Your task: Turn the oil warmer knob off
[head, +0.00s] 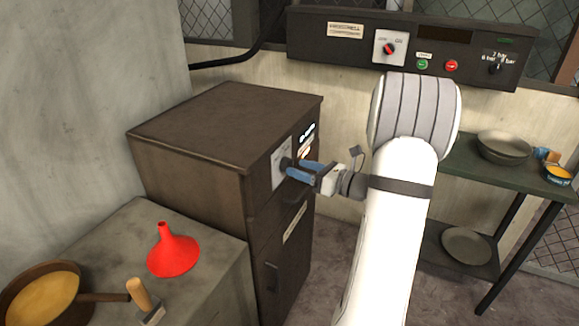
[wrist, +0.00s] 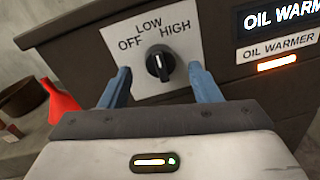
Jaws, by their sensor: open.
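The oil warmer knob (wrist: 160,64) is black with a white line, on a white plate (wrist: 139,84) marked OFF, LOW and HIGH. Its line stands nearly upright, tilted slightly left, roughly toward LOW. The oil warmer (head: 225,120) is a dark brown cabinet, and the plate shows on its right face. My gripper (wrist: 159,71) is open, with one blue finger on each side of the knob and a gap to both. In the head view my gripper (head: 300,169) is close to the plate; the knob is hard to make out there.
Left of the cabinet, a red funnel (head: 173,252), a pan (head: 42,290) of yellowish liquid and a wooden-handled tool (head: 141,297) are on a grey block. A control panel (head: 410,45) is on the back wall. A shelf table (head: 460,175) with bowls stands right.

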